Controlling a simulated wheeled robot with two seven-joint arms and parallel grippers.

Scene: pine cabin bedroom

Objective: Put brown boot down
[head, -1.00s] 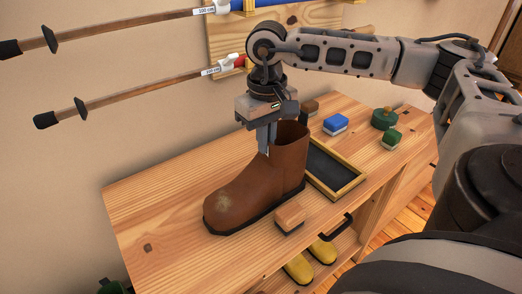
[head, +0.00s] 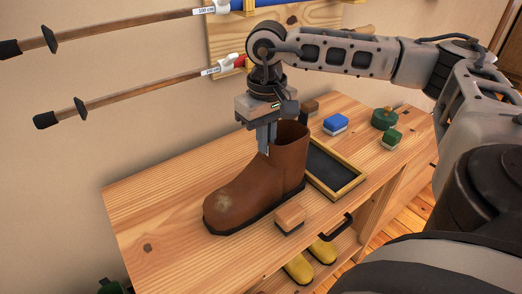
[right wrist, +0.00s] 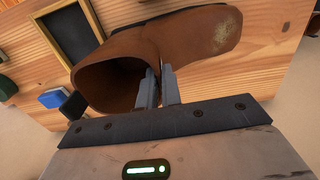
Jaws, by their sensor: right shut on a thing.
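The brown boot (head: 245,192) is upright on the wooden bench top (head: 150,215), with its scuffed toe toward the lower left and its shaft opening up. Its sole appears to touch the bench top. My right gripper (head: 266,150) points down at the near-left side of the shaft and is shut on the shaft's wall. In the right wrist view the fingers (right wrist: 158,90) straddle the wall of the boot (right wrist: 165,45), one inside the opening. My left gripper is not in view.
A wooden-backed brush block (head: 289,218) stands close to the boot's near side. A framed dark tray (head: 333,168) lies right of the boot, with blue (head: 335,124) and green (head: 391,138) blocks beyond. Yellow boots (head: 322,250) are on the shelf below. Poles (head: 130,92) hang on the wall.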

